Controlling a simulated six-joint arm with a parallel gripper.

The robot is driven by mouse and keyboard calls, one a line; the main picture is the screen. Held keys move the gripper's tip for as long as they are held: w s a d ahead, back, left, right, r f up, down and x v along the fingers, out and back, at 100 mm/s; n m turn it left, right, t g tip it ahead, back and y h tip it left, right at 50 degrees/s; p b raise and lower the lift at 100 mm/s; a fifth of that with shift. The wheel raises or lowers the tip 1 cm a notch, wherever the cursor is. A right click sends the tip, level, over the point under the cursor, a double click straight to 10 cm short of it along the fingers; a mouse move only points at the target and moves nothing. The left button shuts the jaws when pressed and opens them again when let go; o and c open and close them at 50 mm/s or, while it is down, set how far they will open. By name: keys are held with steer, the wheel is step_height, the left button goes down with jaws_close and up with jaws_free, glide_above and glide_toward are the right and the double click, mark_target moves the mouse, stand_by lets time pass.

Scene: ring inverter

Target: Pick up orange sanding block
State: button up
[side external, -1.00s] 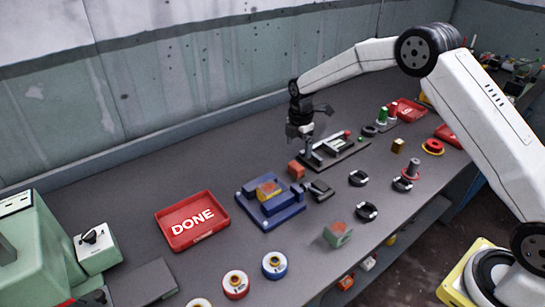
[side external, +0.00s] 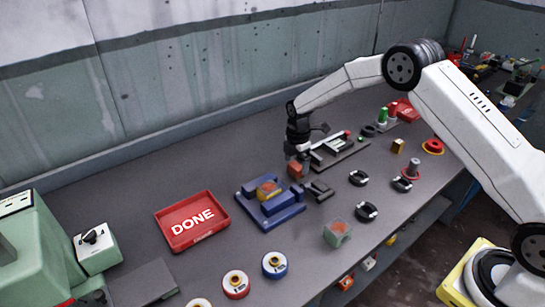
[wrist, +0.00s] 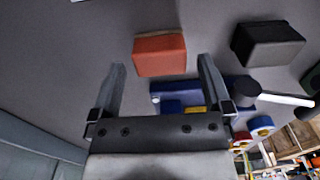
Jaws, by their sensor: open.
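The orange sanding block (side external: 295,170) sits on the grey bench, behind the right corner of the blue fixture. In the wrist view the orange block (wrist: 160,56) shows whole, ahead of and between the two finger tips. My gripper (side external: 301,156) is low over the bench, right above and partly behind the block in the side view. In the wrist view my gripper (wrist: 160,66) has its fingers wide apart with nothing held. Whether the fingers are down at block height is hard to tell.
The blue fixture (side external: 285,215) with an orange-and-yellow piece is close in front. A dark block (side external: 319,191) lies to the right. A dark plate with parts (side external: 345,150) stands behind right. The red DONE tray (side external: 165,231) is at left, with clear bench behind it.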

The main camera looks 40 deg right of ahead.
steer(key=shift+f, duration=1.15)
steer(key=c, duration=1.2)
steer(key=shift+r, duration=0.2)
